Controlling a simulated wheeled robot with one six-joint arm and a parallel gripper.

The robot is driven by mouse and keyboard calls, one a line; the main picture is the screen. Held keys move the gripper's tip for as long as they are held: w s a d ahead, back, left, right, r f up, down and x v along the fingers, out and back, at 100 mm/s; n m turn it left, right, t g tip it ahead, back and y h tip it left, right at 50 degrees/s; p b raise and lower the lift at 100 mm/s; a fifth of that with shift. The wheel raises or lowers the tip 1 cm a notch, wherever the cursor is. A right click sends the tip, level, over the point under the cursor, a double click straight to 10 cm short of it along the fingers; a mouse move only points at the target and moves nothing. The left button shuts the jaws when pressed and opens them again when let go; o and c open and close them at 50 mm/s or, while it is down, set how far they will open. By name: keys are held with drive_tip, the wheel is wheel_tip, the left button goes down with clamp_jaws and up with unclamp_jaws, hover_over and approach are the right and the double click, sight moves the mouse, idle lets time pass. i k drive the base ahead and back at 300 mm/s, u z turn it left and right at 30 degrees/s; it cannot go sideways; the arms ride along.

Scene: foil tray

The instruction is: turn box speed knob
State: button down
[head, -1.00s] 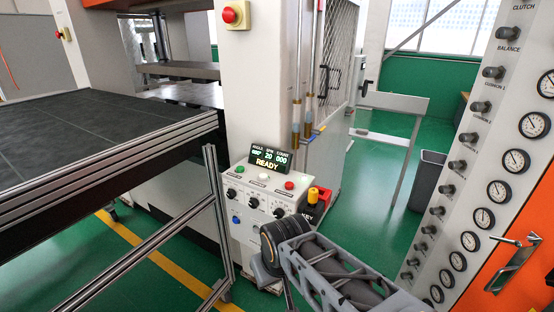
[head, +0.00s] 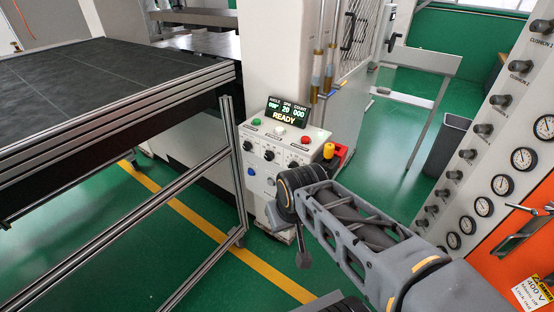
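Below the green, white and red buttons is a row of black knobs, including a left one (head: 247,146), a middle one (head: 268,155) and a right one (head: 292,163). Their labels are too small to read. My arm reaches in from the lower right, its dark joint in front of the box's lower right. A narrow dark part hangs below that joint; I cannot make out my fingers.
A dark-topped table (head: 110,80) with a metal frame stands left of the box. A panel of gauges (head: 502,185) stands at right. A grey bin (head: 447,146) is behind. Green floor lies open between.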

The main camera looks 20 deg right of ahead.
sight(269, 156)
drive_tip(key=u, duration=0.4)
drive_tip(key=k, duration=0.5)
drive_tip(key=u, duration=0.95)
drive_tip(key=i, duration=0.9)
drive_tip(key=z, duration=0.65)
